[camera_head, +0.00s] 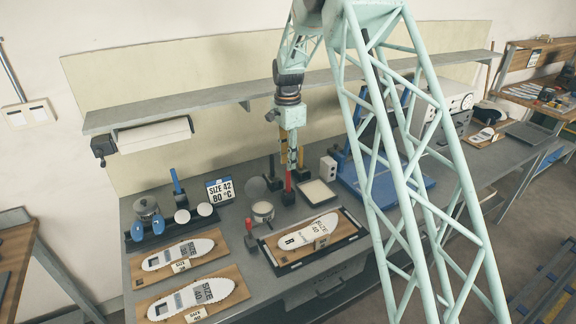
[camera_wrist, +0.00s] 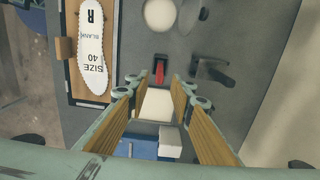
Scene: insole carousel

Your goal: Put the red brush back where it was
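A red brush (camera_head: 288,186) stands upright on the bench, its dark lower end down on the bench top. The wrist view shows it as a red handle (camera_wrist: 159,70) in a dark base, just past the fingertips. My gripper (camera_head: 289,162) points down right above it. In the wrist view my gripper (camera_wrist: 158,84) is open, its two yellowish fingers apart with nothing clearly held between them. A second red-handled tool (camera_head: 249,229) with a dark base stands further left, near the black-edged tray.
A white square pad (camera_head: 318,192) and a round pot (camera_head: 263,211) stand close by the brush. The black-edged tray (camera_head: 267,252) holds a size 40 insole on a board. A blue press (camera_head: 405,190) stands to the right. A grey stand (camera_wrist: 213,72) is beside the brush.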

